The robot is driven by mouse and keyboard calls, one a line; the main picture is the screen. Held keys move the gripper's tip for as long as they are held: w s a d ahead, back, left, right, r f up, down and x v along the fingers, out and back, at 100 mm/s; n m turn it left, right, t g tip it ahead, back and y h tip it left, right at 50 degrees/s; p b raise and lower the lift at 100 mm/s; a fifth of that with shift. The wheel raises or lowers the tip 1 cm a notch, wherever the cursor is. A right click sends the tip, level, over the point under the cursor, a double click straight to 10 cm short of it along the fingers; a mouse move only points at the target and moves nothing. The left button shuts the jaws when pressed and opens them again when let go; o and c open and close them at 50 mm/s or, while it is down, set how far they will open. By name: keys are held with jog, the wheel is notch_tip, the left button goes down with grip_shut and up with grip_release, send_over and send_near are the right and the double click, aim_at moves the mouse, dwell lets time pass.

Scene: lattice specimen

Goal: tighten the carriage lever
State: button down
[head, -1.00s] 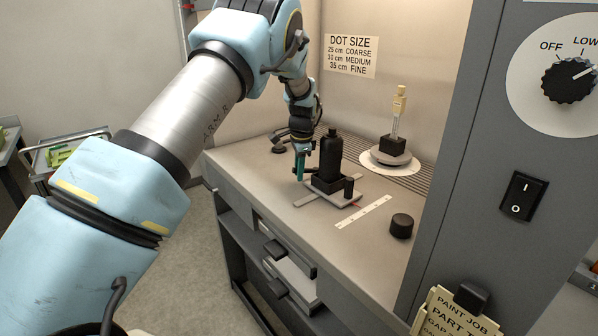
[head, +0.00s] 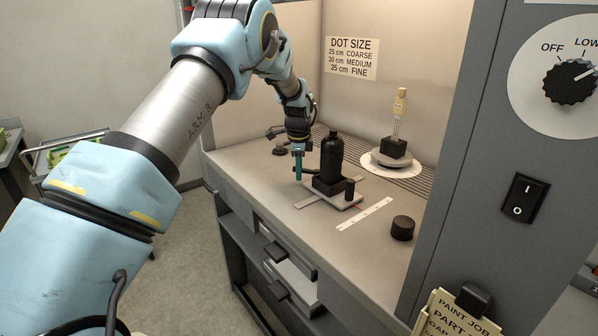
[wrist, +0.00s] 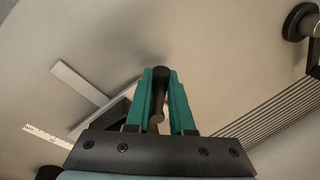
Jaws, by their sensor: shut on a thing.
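My gripper (head: 298,176) points down beside the left of the black bottle (head: 332,160), its teal fingers above the bench. In the wrist view the teal fingers (wrist: 161,88) are shut on the dark, round-ended carriage lever (wrist: 157,100). Most of the lever is hidden between the fingers in the head view. The bottle stands upright in a black block on the carriage (head: 345,199), a pale plate with a short black post at its front right. A flat light bar (head: 311,203) runs out to the left from under the carriage.
A white scale strip (head: 364,213) lies in front of the carriage, with a black knob-like cylinder (head: 402,228) to its right. A round turntable (head: 385,166) holding a black block and pale piece stands behind. The grey cabinet wall (head: 445,160) bounds the right.

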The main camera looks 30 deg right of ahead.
jog(key=shift+w+d+m, duration=0.3)
jog(key=shift+w+m, duration=0.2)
jog(key=shift+m, duration=0.6)
jog(key=shift+w+d+m+h, duration=0.2)
jog(key=shift+m+h, duration=0.1)
jog(key=shift+m, duration=0.3)
jog(key=shift+w+d+m+g+p, duration=0.2)
jog(key=shift+m+p, duration=0.1)
jog(key=shift+m, duration=0.25)
jog(key=shift+w+d+m+g+p, duration=0.15)
jog(key=shift+d+m+g+p, duration=0.1)
jog(key=shift+m, duration=0.3)
jog(key=shift+w+d+m, duration=0.1)
jog(key=shift+d+m, duration=0.15)
jog(key=shift+m, duration=0.35)
jog(key=m, duration=0.1)
jog(key=d+m, duration=0.1)
jog(key=m, duration=0.1)
jog(key=shift+w+d+g+h+p, duration=0.25)
jog(key=shift+g+h+p, duration=0.05)
jog(key=shift+g, duration=0.05)
jog(key=c, duration=0.7)
grip_release()
